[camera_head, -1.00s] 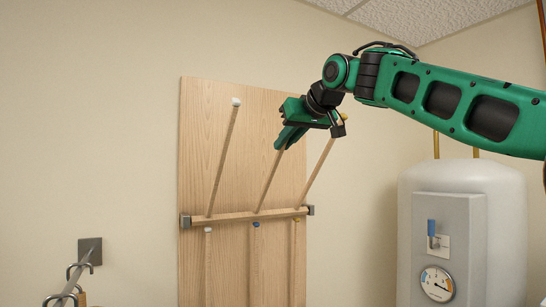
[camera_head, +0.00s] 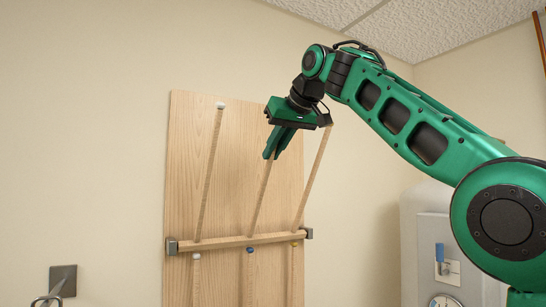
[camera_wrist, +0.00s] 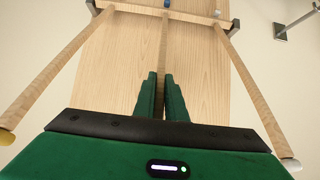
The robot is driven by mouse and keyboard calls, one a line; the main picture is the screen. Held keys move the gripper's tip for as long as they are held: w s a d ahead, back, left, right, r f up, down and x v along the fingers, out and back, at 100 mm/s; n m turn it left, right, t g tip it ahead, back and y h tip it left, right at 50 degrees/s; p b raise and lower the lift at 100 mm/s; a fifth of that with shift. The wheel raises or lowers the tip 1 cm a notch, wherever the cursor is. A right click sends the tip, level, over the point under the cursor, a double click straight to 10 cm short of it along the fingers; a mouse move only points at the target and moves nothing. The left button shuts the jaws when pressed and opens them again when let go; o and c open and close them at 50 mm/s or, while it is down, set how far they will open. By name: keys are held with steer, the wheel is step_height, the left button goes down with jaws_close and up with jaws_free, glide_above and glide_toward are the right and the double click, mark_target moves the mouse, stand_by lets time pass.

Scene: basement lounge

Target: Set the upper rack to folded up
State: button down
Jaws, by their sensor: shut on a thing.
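The upper rack is a wooden rail (camera_head: 225,242) with three long dowels, held by grey end brackets on a tall wooden board (camera_head: 188,150). Its dowels point steeply upward and lean out from the board. The left dowel (camera_head: 209,170) has a white tip. My gripper (camera_head: 271,156) is shut on the middle dowel (camera_head: 259,205), along its upper part. In the wrist view, my gripper's fingers (camera_wrist: 161,80) lie on both sides of that dowel (camera_wrist: 164,40). The fingers and palm hide its tip. The yellow-tipped right dowel is partly behind my wrist in the head view.
Below the rail, lower dowels with white, blue and yellow tips (camera_head: 249,250) show along the board. A wall bracket with a bar (camera_head: 62,280) is at lower left. The wall above is clear.

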steer(key=shift+w+d+f, duration=0.25)
steer(key=c, duration=1.8)
jaws_free()
steer(key=shift+w, duration=0.1)
steer(key=shift+s+a+r, duration=0.1)
steer(key=shift+s+r, duration=0.05)
steer(key=shift+s, duration=0.05)
steer(key=v, duration=1)
steer(key=shift+s, duration=0.15)
steer(key=shift+r, duration=0.15)
